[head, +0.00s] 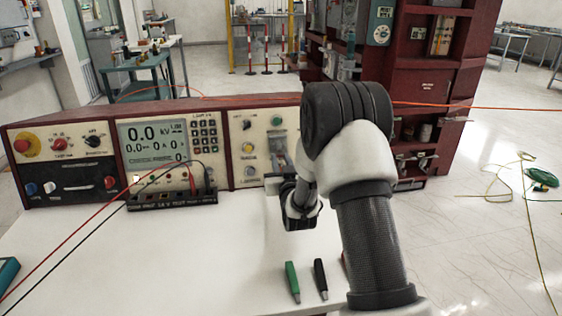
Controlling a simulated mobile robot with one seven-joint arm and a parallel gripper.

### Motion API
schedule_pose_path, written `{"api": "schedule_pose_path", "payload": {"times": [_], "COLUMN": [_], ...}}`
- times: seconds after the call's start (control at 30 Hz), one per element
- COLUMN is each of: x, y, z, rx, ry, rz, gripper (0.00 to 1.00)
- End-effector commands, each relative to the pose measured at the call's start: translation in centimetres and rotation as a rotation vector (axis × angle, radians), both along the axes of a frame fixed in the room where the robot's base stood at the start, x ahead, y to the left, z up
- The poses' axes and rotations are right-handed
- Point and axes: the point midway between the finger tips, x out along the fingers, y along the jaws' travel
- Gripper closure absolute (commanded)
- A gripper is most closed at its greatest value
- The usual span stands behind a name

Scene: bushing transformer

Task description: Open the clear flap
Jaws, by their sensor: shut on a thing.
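The red-framed test console (231,110) stands at the back of the white table. My arm reaches over the table from the right to the console's right-hand panel. My gripper (277,172) is at the front of this panel, right of the yellow and white knobs, and is shut on what appears to be the clear flap (277,146). The flap is a small greyish shape below the green button (277,121). Its lower part and the exact grip are hidden by my gripper and wrist. I cannot tell how far the flap is tilted.
A green-handled tool (292,281) and a black-handled one (320,278) lie on the white table (215,270) near its front. Red and black leads cross the table at left. A dark red cabinet (440,75) stands behind my arm. The table's middle is clear.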

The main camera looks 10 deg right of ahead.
Motion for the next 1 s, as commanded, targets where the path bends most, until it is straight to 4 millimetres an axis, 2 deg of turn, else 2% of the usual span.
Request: {"api": "schedule_pose_path", "payload": {"times": [0.37, 1.0], "x": [-0.6, -2.0], "y": [0.0, -0.1], "z": [1.4, 5.8], "rx": [0.0, 0.0], "ry": [0.106, 0.677], "rz": [0.0, -0.001], "gripper": [1.0, 1.0]}}
